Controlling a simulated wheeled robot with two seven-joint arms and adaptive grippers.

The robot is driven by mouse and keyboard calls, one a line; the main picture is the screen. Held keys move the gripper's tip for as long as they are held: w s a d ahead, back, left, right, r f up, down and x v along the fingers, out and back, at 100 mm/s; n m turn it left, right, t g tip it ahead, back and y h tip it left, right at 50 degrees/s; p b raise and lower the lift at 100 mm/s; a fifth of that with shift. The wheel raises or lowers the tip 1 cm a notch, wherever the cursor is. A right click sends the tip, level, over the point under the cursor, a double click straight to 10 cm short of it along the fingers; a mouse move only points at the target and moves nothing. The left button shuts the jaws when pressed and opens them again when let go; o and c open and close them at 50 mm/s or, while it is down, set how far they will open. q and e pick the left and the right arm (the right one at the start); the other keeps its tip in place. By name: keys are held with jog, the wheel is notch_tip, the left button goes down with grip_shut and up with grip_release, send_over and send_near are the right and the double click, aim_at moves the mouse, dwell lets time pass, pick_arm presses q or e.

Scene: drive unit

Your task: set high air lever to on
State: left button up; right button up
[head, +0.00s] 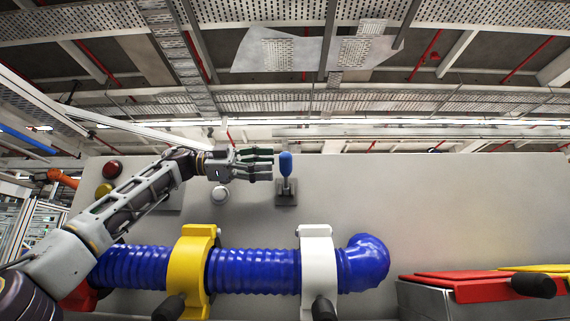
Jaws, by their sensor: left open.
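A small lever with a blue knob (286,164) stands upright on a dark square base (286,192) on the grey panel (430,200). My left gripper (268,165) is open just left of the blue knob, its fingers pointing right towards it. The fingertips look close to the knob, but I cannot tell whether they touch it. No label showing which lever this is can be read. My right gripper is not in view.
A ribbed blue hose (255,270) runs below, held by a yellow clamp (190,262) and a white clamp (316,265) with black handles. Red and yellow levers lie at lower right. The panel right of the lever is clear.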

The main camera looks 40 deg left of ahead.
aim_at(285, 170)
pick_arm(q)
jog(key=shift+x, duration=2.75)
grip_shut()
